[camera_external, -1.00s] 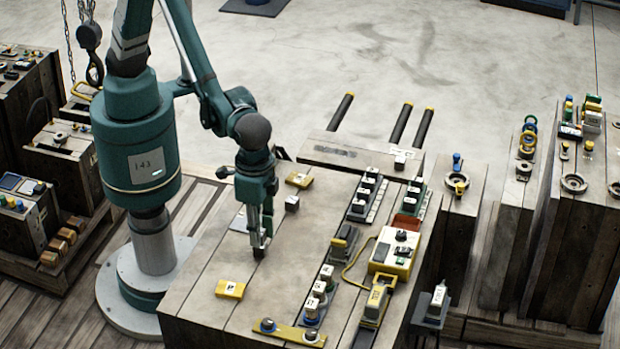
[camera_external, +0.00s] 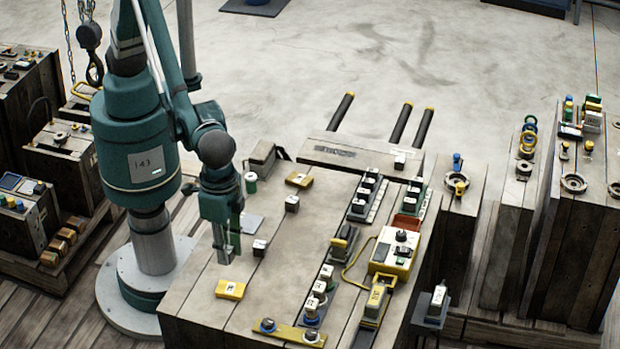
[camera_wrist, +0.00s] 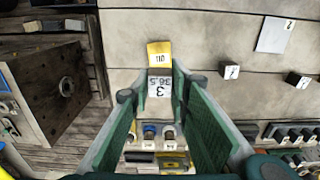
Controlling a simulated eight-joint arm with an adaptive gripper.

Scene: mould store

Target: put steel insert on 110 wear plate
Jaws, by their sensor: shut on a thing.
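The steel insert (camera_wrist: 159,87) is a pale block marked "3" and "36.5". In the wrist view it sits between the fingertips of my gripper (camera_wrist: 158,98), which is shut on it. In the external view my gripper (camera_external: 226,252) points down at the table's left part, with the grey insert at its tips. The 110 wear plate (camera_external: 229,289) is a small yellow block lying near the table's left edge, in front of my gripper in that view. The height gap cannot be told.
Two small dark cubes with white tops stand nearby, one (camera_external: 259,247) right of my gripper, one (camera_external: 292,203) farther back. A grey sheet (camera_external: 250,223) lies behind. Another yellow plate (camera_external: 299,180) lies at the back. Tools and a yellow box (camera_external: 393,253) fill the right side.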

